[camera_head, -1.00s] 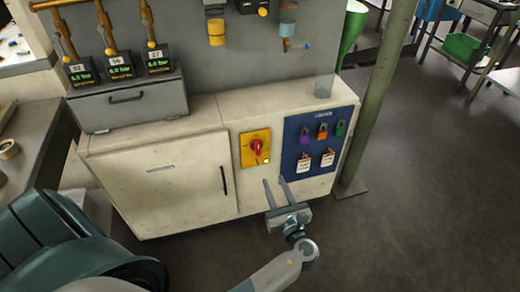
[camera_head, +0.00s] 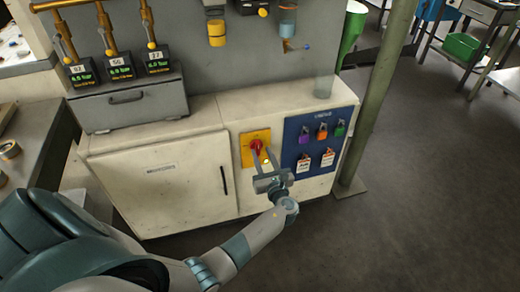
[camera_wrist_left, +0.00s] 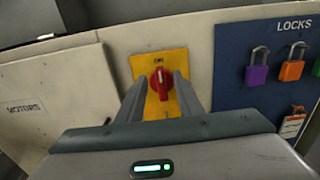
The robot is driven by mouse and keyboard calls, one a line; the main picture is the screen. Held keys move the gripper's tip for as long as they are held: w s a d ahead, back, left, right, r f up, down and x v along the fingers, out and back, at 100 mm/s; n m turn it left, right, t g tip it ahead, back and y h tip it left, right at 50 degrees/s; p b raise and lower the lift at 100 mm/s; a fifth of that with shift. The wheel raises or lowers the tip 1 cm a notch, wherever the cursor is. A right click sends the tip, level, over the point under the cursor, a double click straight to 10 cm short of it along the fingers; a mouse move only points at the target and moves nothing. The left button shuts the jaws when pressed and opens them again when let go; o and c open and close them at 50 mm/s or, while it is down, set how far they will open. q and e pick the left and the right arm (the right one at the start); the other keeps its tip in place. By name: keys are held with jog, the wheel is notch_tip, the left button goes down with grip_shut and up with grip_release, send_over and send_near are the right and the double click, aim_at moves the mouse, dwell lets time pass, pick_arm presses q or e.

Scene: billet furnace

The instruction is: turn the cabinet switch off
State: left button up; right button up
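The cabinet switch is a red rotary knob (camera_head: 257,147) on a yellow plate (camera_head: 246,155) on the cabinet front. In the left wrist view the red knob (camera_wrist_left: 161,84) stands upright under the word "ON" on the yellow plate (camera_wrist_left: 178,62). My left gripper (camera_head: 262,151) is in front of the switch, its fingers pointing at the knob. In the left wrist view the left gripper's fingers (camera_wrist_left: 160,92) are apart, one on each side of the knob; I cannot tell whether they touch it. My right gripper is not in view.
A blue lock board (camera_head: 310,165) with coloured padlocks and tags is just right of the switch. A cabinet door (camera_head: 165,190) with a dark handle is on the left. A green post (camera_head: 378,105) stands at the right. Open floor lies in front.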

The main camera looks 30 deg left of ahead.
aim_at(259, 146)
pick_arm(q)
jog(key=shift+x, duration=1.15)
jog(key=shift+w+a, duration=0.25)
jog(key=shift+a, duration=0.05)
jog(key=shift+c, duration=0.4)
grip_shut()
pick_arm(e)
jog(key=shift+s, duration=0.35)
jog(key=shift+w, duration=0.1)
